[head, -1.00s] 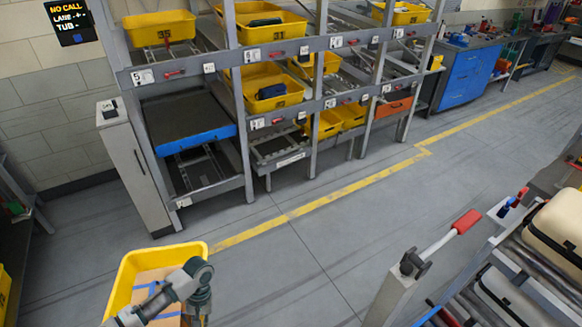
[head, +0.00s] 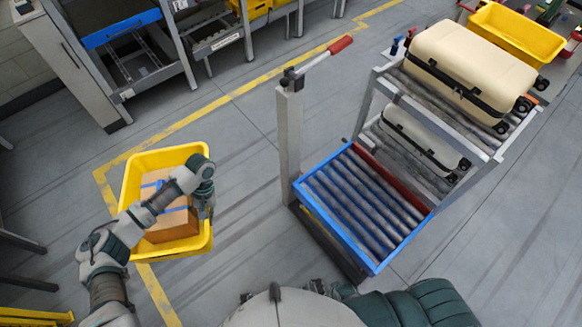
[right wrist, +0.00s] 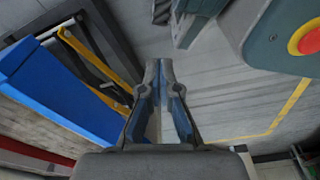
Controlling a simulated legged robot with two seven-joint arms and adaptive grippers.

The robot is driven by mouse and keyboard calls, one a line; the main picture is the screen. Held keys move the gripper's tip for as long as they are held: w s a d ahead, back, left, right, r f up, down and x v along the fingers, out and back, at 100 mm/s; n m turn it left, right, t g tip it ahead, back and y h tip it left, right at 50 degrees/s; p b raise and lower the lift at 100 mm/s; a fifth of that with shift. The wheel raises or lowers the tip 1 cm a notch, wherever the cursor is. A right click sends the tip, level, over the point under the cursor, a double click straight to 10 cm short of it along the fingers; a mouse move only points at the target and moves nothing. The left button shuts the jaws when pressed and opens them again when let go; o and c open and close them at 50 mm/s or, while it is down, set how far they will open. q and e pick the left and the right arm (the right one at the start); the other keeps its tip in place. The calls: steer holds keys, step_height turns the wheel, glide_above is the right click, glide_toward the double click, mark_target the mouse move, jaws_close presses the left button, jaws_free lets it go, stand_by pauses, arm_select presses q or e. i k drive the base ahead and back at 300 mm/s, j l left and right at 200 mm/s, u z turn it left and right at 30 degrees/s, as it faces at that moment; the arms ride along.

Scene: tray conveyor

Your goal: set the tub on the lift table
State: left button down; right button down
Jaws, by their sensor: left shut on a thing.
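The yellow tub (head: 207,240) hangs at the left in the head view, with a brown cardboard box (head: 172,225) with blue tape inside it. My left gripper (head: 204,208) is shut on the tub's right wall; its fingertips are partly hidden. The tub appears to be held above the floor. The lift table (head: 301,190) stands to the right of the tub, with a blue frame around bare grey rollers and a post with a red-handled lever. My right gripper (right wrist: 159,64) shows in the right wrist view with its fingertips together and nothing between them.
A shelf rack (head: 180,55) with a blue-edged tray is at the upper left. Open floor lies between tub and lift table.

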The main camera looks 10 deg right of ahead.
mark_target(371, 213)
steer(key=k+l, duration=0.15)
steer(key=l, duration=0.2)
steer(key=k+l+z, duration=0.1)
steer(key=l, duration=0.25)
steer(key=k+l+z, duration=0.1)
steer(key=l, duration=0.3)
steer(key=k+l, duration=0.15)
steer(key=l, duration=0.25)
steer(key=k+l+z, duration=0.1)
steer(key=l, duration=0.25)
